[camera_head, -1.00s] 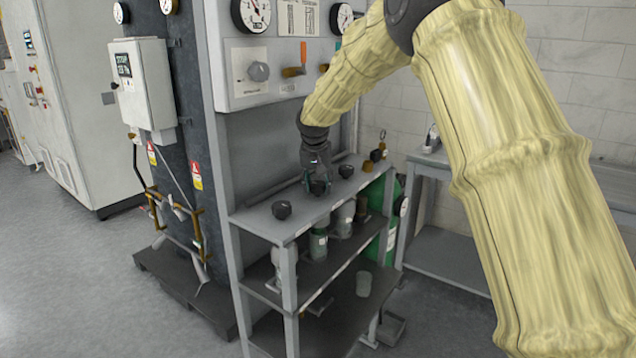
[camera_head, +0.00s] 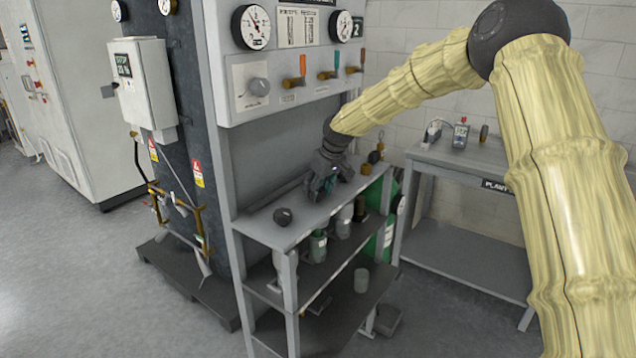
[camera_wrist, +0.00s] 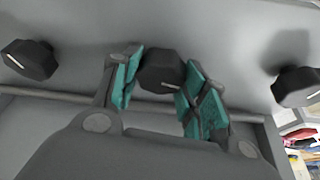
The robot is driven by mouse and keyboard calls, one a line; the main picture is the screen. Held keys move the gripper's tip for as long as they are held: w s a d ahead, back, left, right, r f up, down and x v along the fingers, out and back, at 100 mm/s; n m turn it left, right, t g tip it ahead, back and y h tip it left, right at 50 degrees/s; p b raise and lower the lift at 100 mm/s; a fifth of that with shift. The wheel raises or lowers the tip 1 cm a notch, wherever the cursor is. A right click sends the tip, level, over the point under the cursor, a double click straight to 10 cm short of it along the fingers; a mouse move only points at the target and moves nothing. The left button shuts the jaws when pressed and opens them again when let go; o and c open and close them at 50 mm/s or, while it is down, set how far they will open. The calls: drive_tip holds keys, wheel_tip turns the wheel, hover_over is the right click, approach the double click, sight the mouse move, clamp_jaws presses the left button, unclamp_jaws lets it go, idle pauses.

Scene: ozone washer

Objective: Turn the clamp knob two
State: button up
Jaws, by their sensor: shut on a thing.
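Three black faceted clamp knobs stand in a row on the grey shelf top (camera_head: 262,226). My gripper (camera_head: 322,190) is over the middle knob, and its teal pads are closed on either side of it. In the wrist view the middle knob (camera_wrist: 160,70) sits between the pads of my gripper (camera_wrist: 160,85), with a white mark on its face. A left knob (camera_wrist: 30,60) and a right knob (camera_wrist: 297,87) stand clear of the fingers, each with a white mark. In the head view the left knob (camera_head: 283,216) is free; the middle knob is mostly hidden by my fingers.
A gauge panel (camera_head: 290,75) with dials and levers rises behind the shelf. Bottles (camera_head: 317,246) stand on the tier below the knobs. A side bench (camera_head: 460,157) with small instruments is to the right. Brass fittings (camera_head: 375,158) sit at the shelf's right end.

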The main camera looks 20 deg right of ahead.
drive_tip(key=shift+d+n+g+y+p, duration=0.15)
drive_tip(key=shift+n+g+y+p, duration=0.35)
drive_tip(key=shift+n, duration=0.8)
drive_tip(key=o, duration=1)
drive_tip(key=shift+o, duration=0.2)
drive_tip(key=shift+r, duration=0.1)
drive_tip(key=v, duration=1.1)
drive_tip(key=shift+s+r, duration=0.3)
drive_tip(key=shift+d, duration=0.2)
